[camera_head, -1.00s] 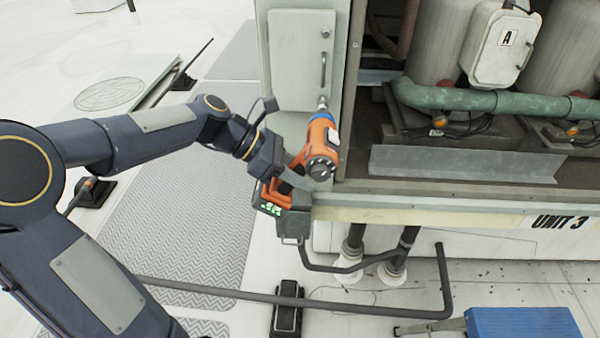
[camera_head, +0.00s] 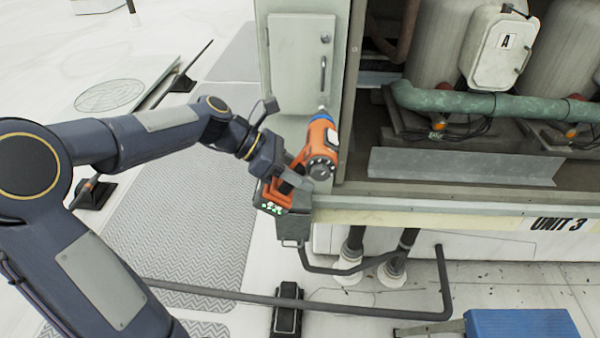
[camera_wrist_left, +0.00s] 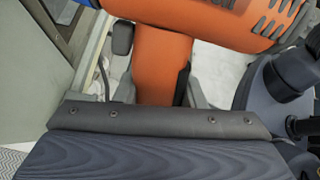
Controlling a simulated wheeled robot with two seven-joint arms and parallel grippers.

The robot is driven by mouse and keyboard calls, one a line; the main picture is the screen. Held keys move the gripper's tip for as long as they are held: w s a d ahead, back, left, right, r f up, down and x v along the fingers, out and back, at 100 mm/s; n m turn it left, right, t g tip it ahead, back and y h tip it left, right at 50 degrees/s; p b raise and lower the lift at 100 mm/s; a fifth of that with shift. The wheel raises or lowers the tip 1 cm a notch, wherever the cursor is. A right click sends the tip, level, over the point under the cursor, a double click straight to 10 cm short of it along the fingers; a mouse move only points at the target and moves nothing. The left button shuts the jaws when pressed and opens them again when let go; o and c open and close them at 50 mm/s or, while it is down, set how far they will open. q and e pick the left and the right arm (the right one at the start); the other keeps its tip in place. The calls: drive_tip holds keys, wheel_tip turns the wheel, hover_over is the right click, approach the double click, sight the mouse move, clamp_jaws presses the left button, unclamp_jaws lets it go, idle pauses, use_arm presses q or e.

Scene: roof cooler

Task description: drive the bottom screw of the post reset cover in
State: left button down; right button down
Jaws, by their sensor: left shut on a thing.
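My left gripper (camera_head: 290,180) is shut around the grip of an orange power screwdriver (camera_head: 319,150). The driver's blue-collared nose points up and away, at the lower edge of a pale grey-green cover (camera_head: 295,62) with a handle on the cabinet post. A small pale tip shows just past the collar, near the bottom screw's place; whether it touches the screw cannot be told. The screw itself is not clearly visible. In the left wrist view the orange grip (camera_wrist_left: 160,75) stands between my fingers. My right gripper is not in view.
The open unit right of the post holds a green pipe (camera_head: 490,101), tanks and a metal plate (camera_head: 465,165). The cabinet's lower sill (camera_head: 430,213) runs below the driver. A dark pipe (camera_head: 230,295) crosses the roof. A blue step (camera_head: 522,323) stands at lower right.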

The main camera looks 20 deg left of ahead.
use_arm(q)
drive_tip(key=shift+w+a+r+p, duration=0.15)
drive_tip(key=shift+w+p, duration=0.2)
drive_tip(key=shift+w, duration=0.2)
idle(0.6)
drive_tip(key=shift+w+p, duration=0.35)
drive_tip(key=shift+p, duration=1.55)
idle(1.5)
drive_tip(key=s+d, duration=0.2)
drive_tip(key=s, duration=0.4)
drive_tip(key=shift+s, duration=0.35)
idle(1.0)
idle(0.9)
